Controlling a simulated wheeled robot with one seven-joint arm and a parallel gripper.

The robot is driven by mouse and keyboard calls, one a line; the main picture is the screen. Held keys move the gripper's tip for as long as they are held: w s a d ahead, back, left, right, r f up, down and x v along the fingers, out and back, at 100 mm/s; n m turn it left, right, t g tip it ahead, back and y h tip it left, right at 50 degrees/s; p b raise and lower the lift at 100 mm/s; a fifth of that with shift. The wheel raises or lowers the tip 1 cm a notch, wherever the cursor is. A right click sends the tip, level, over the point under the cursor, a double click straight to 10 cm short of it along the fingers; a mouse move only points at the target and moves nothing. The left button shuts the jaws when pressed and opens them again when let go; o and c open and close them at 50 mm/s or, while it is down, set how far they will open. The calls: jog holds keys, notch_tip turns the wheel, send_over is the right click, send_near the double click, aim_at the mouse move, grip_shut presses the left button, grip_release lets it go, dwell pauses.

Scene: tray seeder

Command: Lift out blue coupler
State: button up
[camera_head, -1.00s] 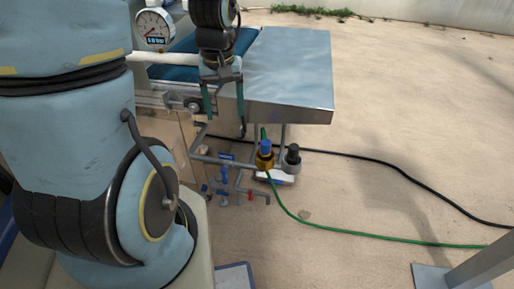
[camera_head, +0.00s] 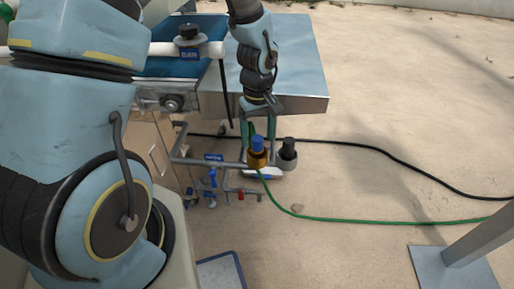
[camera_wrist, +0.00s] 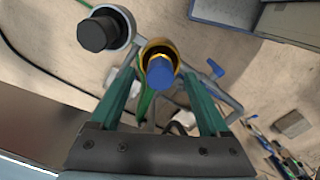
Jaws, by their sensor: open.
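The blue coupler (camera_head: 257,143) stands upright in a brass-coloured holder (camera_head: 257,160) beside the metal table. In the wrist view the blue coupler (camera_wrist: 160,72) shows in the round brass cup (camera_wrist: 150,49), just beyond the fingertips. My gripper (camera_head: 258,130) is open above and behind the coupler in the head view. In the wrist view the two green fingers of my gripper (camera_wrist: 158,75) stand to the left and right of the coupler, with space on both sides. I cannot tell how far the fingertips are above it.
The metal table (camera_head: 290,65) is behind. Blue and red valves (camera_head: 213,177) are left. Green and black hoses cross the floor.

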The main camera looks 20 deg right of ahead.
aim_at(257, 149)
jog(key=shift+w+f, duration=0.15)
jog(key=shift+f, duration=1.7)
grip_shut()
